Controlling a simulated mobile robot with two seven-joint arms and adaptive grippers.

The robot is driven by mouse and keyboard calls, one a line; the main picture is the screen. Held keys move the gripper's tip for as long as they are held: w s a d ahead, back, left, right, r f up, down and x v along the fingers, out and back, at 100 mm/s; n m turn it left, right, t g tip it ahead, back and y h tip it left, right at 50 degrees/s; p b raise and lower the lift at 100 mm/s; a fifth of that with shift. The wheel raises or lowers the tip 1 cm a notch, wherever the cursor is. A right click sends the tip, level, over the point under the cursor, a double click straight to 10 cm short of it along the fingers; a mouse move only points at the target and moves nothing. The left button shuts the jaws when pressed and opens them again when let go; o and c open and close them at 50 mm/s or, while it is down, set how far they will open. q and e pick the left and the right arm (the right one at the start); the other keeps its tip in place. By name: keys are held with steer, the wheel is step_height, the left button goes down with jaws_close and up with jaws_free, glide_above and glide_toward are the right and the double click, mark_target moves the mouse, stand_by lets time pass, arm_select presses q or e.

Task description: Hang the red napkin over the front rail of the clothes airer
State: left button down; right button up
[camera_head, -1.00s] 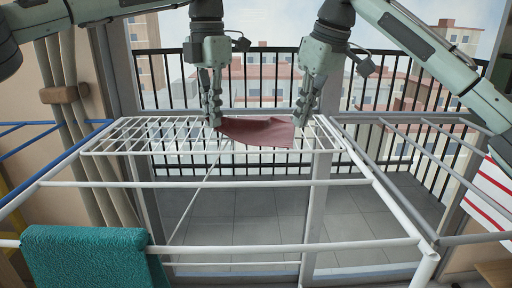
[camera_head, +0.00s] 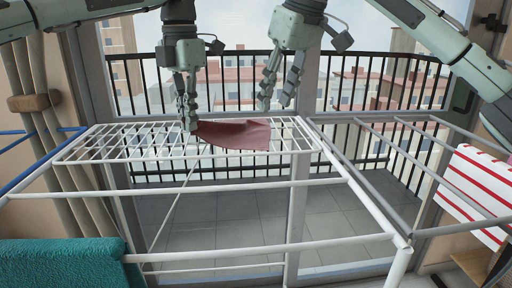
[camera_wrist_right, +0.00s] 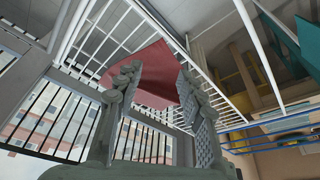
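The red napkin (camera_head: 235,135) is at the far slatted grid of the white clothes airer (camera_head: 100,150); I cannot tell whether it rests on the slats. My left gripper (camera_head: 189,125) is shut on its left corner. My right gripper (camera_head: 273,101) is open and empty, just above the napkin's right end. In the right wrist view the napkin (camera_wrist_right: 145,80) shows beyond the parted right fingers (camera_wrist_right: 158,75). The airer's front rail (camera_head: 300,246) runs across the near side, bare in its middle and right.
A teal towel (camera_head: 65,263) hangs at the near left of the airer. A red-and-white striped cloth (camera_head: 475,190) is at the right, by a grey rail frame (camera_head: 400,120). Balcony railing (camera_head: 365,90) stands behind. The space between the airer's rails is clear.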

mark_target(262, 147)
steer(key=x, duration=1)
steer(key=shift+w, duration=0.1)
steer(key=shift+f, duration=0.15)
jaws_close()
stand_by(0.5)
steer(key=shift+r, duration=2.55)
